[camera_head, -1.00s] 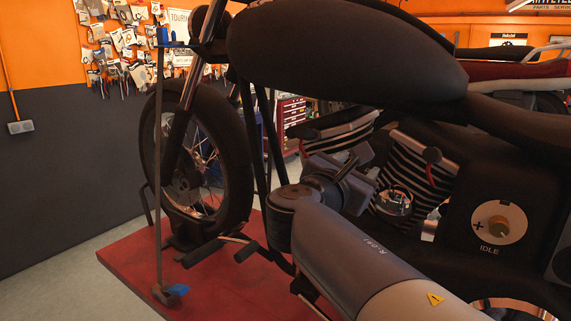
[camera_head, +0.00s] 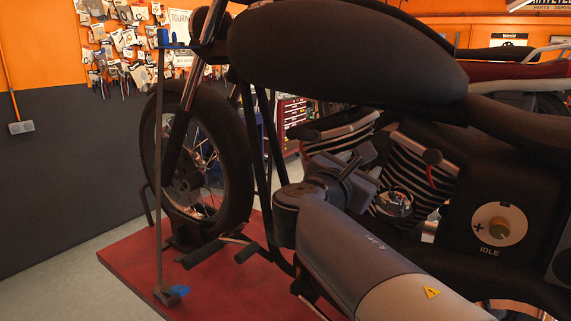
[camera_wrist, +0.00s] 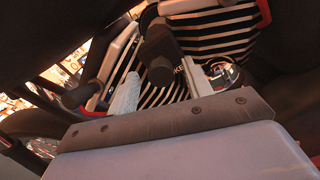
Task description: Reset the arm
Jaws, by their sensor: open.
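My arm rises from the bottom right in the head view, bends at a round joint and ends in my gripper (camera_head: 366,172). The gripper is dark and sits in front of the motorcycle's (camera_head: 348,55) ribbed engine (camera_head: 412,180), below the black tank. In the wrist view, the two fingers of my gripper (camera_wrist: 162,90) stand apart with nothing held between them. Behind them are the striped engine fins (camera_wrist: 215,32) and a dark cylindrical part (camera_wrist: 160,50). I cannot tell whether the gripper touches the engine.
The motorcycle stands on a red lift platform (camera_head: 225,292). Its front wheel (camera_head: 205,165) is at the left, beside a thin upright post (camera_head: 159,190) with blue ends. An "IDLE" dial (camera_head: 499,224) is to the right of my arm. Grey floor (camera_head: 60,287) is free at the lower left.

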